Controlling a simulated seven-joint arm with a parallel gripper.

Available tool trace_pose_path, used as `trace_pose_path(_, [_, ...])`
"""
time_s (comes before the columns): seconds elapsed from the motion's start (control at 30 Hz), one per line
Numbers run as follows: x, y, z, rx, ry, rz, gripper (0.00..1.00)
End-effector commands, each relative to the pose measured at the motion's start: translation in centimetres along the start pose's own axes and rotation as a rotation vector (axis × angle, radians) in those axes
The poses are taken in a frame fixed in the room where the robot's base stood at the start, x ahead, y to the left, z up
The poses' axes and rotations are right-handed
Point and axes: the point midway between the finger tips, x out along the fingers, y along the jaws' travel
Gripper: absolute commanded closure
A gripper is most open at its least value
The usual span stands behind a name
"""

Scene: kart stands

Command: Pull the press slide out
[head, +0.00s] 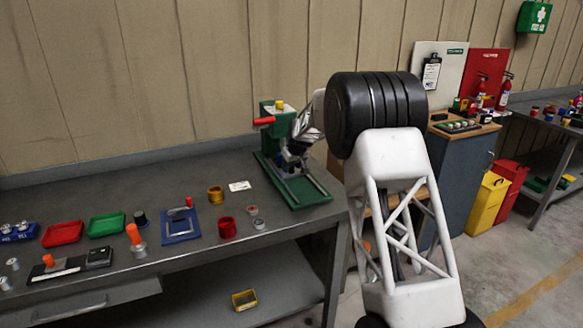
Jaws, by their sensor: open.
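The green press (270,135) stands at the right end of the grey bench, with a red handle (264,121) on its left and a yellow cap on top. Its long green base (302,191) reaches toward the bench's front edge. The slide cannot be told apart clearly from the base and the dark parts under the press head. My gripper (292,158) is at the front of the press, low over the rear of the base. My arm comes in from the right. The fingers are small and dark here, and I cannot tell whether they touch the slide. Nothing is seen held.
Left of the press on the bench (100,190) are a gold cup (215,195), a red cup (227,228), a white card (239,186), a blue fixture (180,226), and red and green trays. A blue-grey cabinet (465,180) stands at right.

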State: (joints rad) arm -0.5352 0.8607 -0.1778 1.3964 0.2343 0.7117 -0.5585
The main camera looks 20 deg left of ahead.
Motion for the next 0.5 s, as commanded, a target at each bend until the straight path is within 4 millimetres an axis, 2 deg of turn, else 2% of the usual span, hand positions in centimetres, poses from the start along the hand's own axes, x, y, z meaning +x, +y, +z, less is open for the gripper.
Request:
trace_pose_path(0.4, [0.41, 0.00, 0.03, 0.000, 0.000, 0.000, 0.47])
trace_pose_path(0.5, [0.40, 0.00, 0.03, 0.000, 0.000, 0.000, 0.62])
